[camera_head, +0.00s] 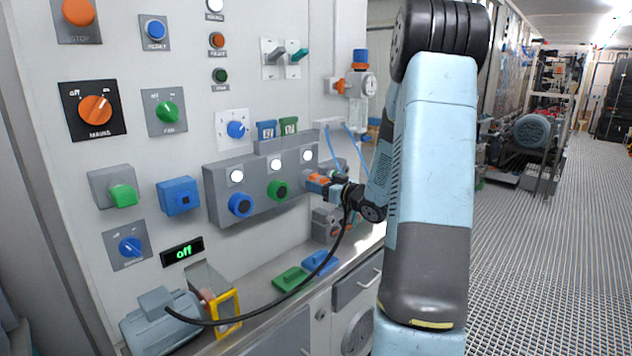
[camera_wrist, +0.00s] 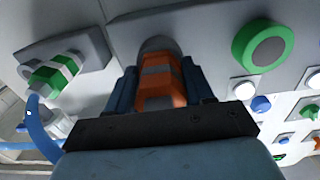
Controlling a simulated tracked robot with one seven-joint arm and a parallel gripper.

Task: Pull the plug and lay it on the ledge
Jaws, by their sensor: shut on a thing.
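The orange plug (camera_head: 317,183) is at the right end of the grey socket panel (camera_head: 222,174) on the wall. In the wrist view the orange plug (camera_wrist: 160,88) with a grey band sits between the fingers of my gripper (camera_wrist: 163,92), which is shut on it. Its far end meets a round grey part at the panel; whether it is fully seated I cannot tell. My gripper (camera_head: 330,187) reaches in from the right. A black cable (camera_head: 305,284) hangs below it and runs to a grey-blue box. The ledge (camera_head: 350,250) is below the panel.
A green cover (camera_head: 290,280) and a blue cover (camera_head: 320,262) lie on the ledge. The grey-blue box (camera_head: 158,325) and a yellow frame (camera_head: 228,312) stand at its left. A green socket (camera_head: 278,190) and a blue socket (camera_head: 240,205) are left of the plug.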

